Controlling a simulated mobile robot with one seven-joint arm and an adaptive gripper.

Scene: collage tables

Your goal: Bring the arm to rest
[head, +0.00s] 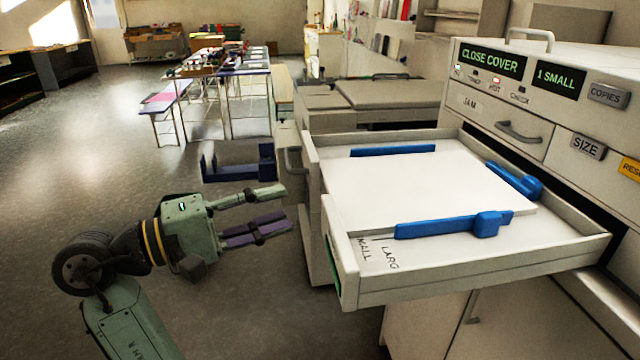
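My gripper (268,212) is at the left of the pulled-out paper tray, pointing right. Its two fingers are apart with nothing between them, and they stop short of the tray's left wall. My arm comes up from the lower left edge of the picture. The paper tray (570,257) juts from the copier (590,110) and holds a stack of white paper (415,195). Blue guides stand around the paper, including a front one (455,224), a back one (392,150) and a right one (515,181).
The copier panel reads "CLOSE COVER" (492,60). A dark blue open-topped piece (238,163) is behind my gripper. Another grey machine (385,98) stands behind the tray. Tables with small items (235,72) are farther back. The floor at the left is clear.

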